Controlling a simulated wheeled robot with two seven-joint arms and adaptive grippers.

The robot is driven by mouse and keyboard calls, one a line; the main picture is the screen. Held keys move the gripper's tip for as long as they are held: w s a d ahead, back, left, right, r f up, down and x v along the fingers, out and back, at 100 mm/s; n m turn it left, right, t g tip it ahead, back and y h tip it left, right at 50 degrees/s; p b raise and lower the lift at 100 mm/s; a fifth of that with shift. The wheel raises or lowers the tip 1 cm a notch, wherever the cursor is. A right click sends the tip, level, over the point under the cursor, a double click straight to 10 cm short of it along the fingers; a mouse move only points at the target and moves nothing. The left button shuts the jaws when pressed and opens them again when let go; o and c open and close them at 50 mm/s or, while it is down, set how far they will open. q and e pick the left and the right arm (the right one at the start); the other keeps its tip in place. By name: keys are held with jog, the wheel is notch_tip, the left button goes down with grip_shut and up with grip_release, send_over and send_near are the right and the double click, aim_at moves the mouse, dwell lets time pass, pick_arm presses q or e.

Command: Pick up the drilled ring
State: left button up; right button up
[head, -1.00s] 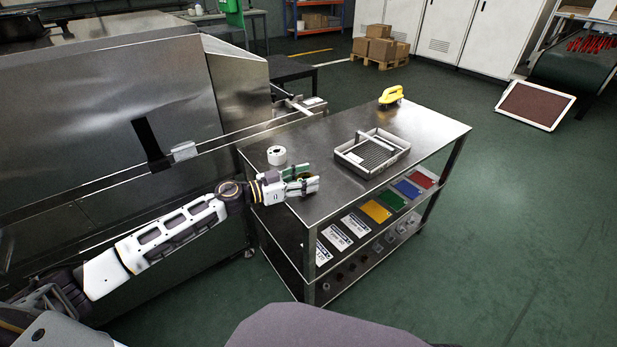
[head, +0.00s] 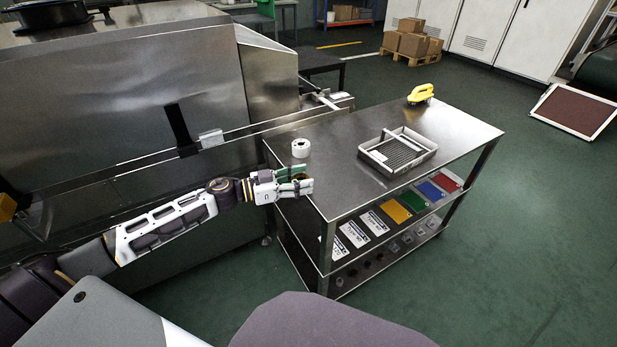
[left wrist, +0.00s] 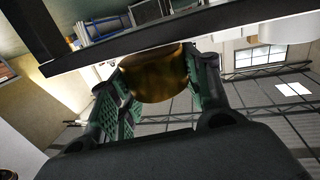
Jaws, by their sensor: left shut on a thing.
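A brass-coloured round piece (left wrist: 155,74), which looks like the drilled ring, sits between the green-padded fingers of my left gripper (left wrist: 158,90) in the left wrist view. In the head view my left gripper (head: 298,180) is shut on it at the left front edge of the steel cart top (head: 335,190). The fingers hide most of the ring (head: 299,177) there, and I cannot make out its drilled holes. I cannot tell how far it is above the cart top. My right gripper is not in view.
A white ring-shaped roll (head: 300,148) stands on the cart behind my gripper. A grey slotted tray (head: 397,152) and a yellow tool (head: 420,93) are farther right. Coloured cards (head: 397,211) lie on the shelf below. The steel dryer (head: 130,110) stands close on the left.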

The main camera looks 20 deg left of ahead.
pick_arm(q)
jog(key=shift+v, duration=1.05)
jog(key=p+v, duration=0.1)
jog(key=v, duration=0.5)
jog(key=shift+p, duration=0.4)
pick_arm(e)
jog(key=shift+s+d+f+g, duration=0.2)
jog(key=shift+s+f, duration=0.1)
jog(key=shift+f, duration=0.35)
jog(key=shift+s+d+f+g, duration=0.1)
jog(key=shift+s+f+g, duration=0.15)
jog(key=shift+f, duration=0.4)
pick_arm(q)
jog(key=shift+a+f, duration=0.1)
jog(key=shift+a, duration=0.05)
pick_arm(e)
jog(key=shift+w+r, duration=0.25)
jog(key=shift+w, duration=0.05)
